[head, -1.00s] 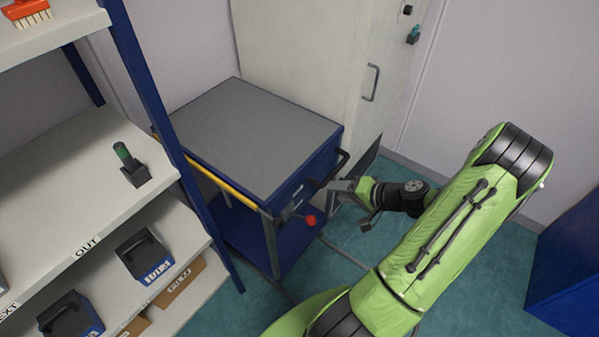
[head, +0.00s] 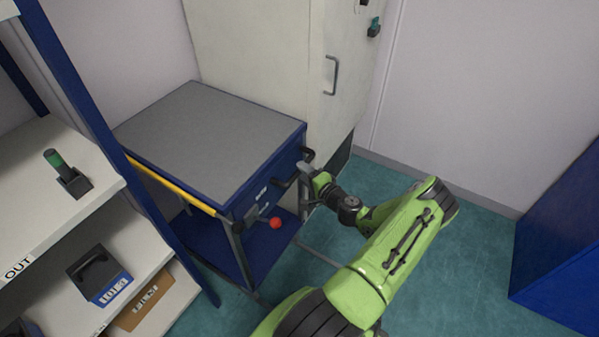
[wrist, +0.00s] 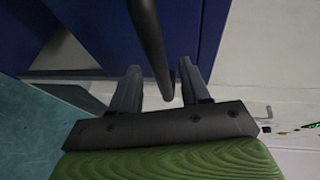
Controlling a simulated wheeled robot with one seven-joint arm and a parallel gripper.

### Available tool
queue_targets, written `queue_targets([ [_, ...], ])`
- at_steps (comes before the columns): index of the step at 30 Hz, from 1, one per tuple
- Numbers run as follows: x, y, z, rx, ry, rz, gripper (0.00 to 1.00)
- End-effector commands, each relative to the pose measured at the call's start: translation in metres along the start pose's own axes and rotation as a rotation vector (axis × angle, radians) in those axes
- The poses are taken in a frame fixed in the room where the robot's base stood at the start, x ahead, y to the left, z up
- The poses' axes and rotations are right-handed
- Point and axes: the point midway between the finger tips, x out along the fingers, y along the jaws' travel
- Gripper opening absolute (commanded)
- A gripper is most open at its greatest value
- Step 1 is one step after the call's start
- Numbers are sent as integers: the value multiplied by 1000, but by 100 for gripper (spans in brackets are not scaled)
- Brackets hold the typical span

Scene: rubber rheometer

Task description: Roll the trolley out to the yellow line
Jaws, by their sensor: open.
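The trolley (head: 205,135) has a grey top, blue sides and a blue lower shelf. It stands against the pale cabinet, beside the shelf rack. A black handle (head: 283,184) sticks out from its front face, and a lever with a red ball knob (head: 276,223) is at its front left. My gripper (head: 303,172) is at the handle. In the wrist view the dark handle bar (wrist: 147,35) runs between the spread fingers of my gripper (wrist: 160,72); I cannot tell whether they touch it. No yellow line on the floor is in view.
A yellow bar (head: 172,189) runs along the trolley's left side. The rack (head: 75,210) at left holds boxes and a green-topped item. The pale cabinet (head: 262,60) stands behind the trolley. A blue unit (head: 565,250) stands at right. Teal floor (head: 450,260) is open between.

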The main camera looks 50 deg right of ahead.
Motion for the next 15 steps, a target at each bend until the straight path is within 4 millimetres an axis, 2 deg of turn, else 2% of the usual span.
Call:
queue_targets([
  [3,20,1,1,-2,-2,0,46],
  [6,28,1,0,0,0,0,46],
  [14,29,0,0,0,0,1,46],
  [15,29,0,0,0,0,1,40],
])
